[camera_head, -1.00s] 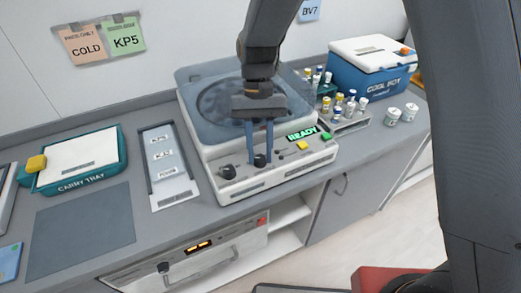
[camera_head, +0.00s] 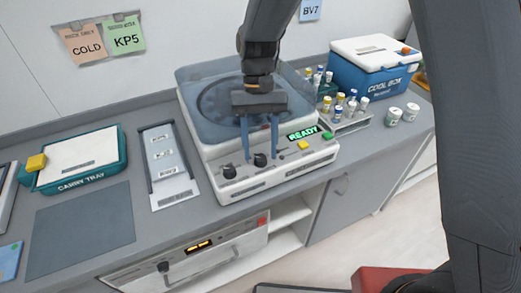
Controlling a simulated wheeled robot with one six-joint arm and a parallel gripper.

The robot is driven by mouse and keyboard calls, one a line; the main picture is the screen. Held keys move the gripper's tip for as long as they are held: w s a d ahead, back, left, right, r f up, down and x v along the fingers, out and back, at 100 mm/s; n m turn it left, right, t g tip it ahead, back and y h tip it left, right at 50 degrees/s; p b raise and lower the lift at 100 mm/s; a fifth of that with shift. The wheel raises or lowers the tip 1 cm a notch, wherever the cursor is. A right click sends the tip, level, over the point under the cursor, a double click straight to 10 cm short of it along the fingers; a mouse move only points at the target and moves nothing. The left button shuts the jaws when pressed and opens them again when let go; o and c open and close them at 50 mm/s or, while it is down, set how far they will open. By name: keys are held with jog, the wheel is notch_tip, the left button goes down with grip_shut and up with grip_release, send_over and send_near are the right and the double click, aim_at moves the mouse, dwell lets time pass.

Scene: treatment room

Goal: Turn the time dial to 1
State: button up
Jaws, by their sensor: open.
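The centrifuge (camera_head: 290,172) stands on the counter, with a blue-grey lid and a white sloped front panel. Two black dials sit on that panel, a left dial (camera_head: 229,172) and a right dial (camera_head: 260,160). Their labels are too small to read, so I cannot tell which is the time dial. My gripper (camera_head: 261,158) points down over the panel. Its two blue fingers are open, one on each side of the right dial, with gaps visible between them and the dial. The panel's display (camera_head: 303,133) reads READY in green.
A yellow button (camera_head: 303,145) and a green button (camera_head: 327,135) lie right of the dials. A vial rack (camera_head: 350,124), white jars (camera_head: 394,115) and a cool box (camera_head: 373,72) stand further right. A carry tray (camera_head: 80,178) and a grey panel (camera_head: 168,165) lie left.

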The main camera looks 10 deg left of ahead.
jog(key=b+v, duration=0.2)
jog(key=v, duration=0.5)
jog(key=d+f+t, duration=0.1)
jog(key=d, duration=0.3)
jog(key=d+f+t+b, duration=0.1)
jog(key=d, duration=0.3)
jog(key=d+f+m+y+b, duration=0.1)
jog(key=d+f, duration=0.1)
jog(key=d, duration=0.3)
jog(key=shift+s+t, duration=0.25)
jog(key=shift+t, duration=0.15)
jog(key=s+d+f+t, duration=0.1)
jog(key=s+d+f, duration=0.1)
jog(key=d, duration=0.4)
jog(key=s+d+f+m+t+b, duration=0.1)
jog(key=s+d+f+t, duration=0.1)
jog(key=s+d, duration=0.2)
jog(key=shift+d+f+b, duration=0.15)
jog(key=shift+d+b, duration=0.15)
jog(key=shift+d, duration=0.8)
